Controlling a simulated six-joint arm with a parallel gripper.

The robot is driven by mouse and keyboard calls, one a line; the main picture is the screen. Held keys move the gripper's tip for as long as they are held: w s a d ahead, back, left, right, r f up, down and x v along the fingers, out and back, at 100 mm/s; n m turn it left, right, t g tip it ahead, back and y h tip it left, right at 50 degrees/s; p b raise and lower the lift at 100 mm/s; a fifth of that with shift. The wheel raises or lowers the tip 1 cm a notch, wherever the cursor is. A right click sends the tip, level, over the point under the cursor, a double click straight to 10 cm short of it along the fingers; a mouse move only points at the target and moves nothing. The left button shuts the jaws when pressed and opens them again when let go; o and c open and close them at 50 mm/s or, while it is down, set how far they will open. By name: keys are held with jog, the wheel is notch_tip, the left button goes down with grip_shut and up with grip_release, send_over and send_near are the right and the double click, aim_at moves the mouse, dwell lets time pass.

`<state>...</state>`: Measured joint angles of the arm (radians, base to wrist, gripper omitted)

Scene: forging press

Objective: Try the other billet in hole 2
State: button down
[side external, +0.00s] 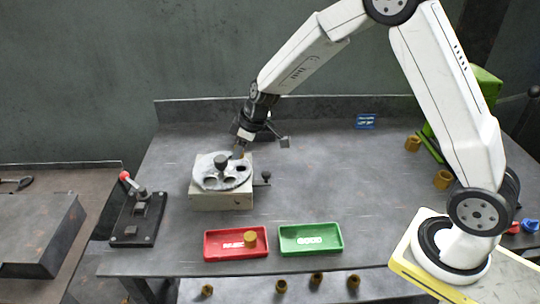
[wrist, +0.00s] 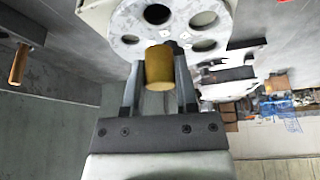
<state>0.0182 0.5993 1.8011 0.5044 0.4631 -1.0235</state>
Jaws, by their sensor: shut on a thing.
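My gripper (side external: 243,143) is shut on a brass-coloured cylindrical billet (wrist: 158,68), which sits between the two fingers in the wrist view. In the side view the gripper is at the far edge of the round grey plate (side external: 212,182), close above it. The plate has several round holes and a dark knob, and rests on a pale block (side external: 222,202). In the wrist view the holed plate (wrist: 130,25) lies just past the billet. I cannot read hole numbers or tell if the billet touches the plate.
The green tray (side external: 285,250) looks empty of billets. A lever press with a red knob (side external: 125,176) stands at the left. Brass-coloured cylinders (side external: 443,180) stand at the right near my base; several smaller ones (side external: 281,286) are below the front edge. The middle right of the table is clear.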

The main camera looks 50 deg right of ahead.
aim_at(241, 161)
jog(key=shift+f, duration=1.45)
jog(key=shift+f, duration=0.7)
dwell(0.6)
jog(key=shift+c, duration=1.5)
grip_release()
jog(key=shift+s+r, duration=0.1)
jog(key=v, duration=0.6)
jog(key=shift+r, duration=0.3)
jog(key=shift+s+d, duration=0.15)
jog(key=shift+r, duration=0.15)
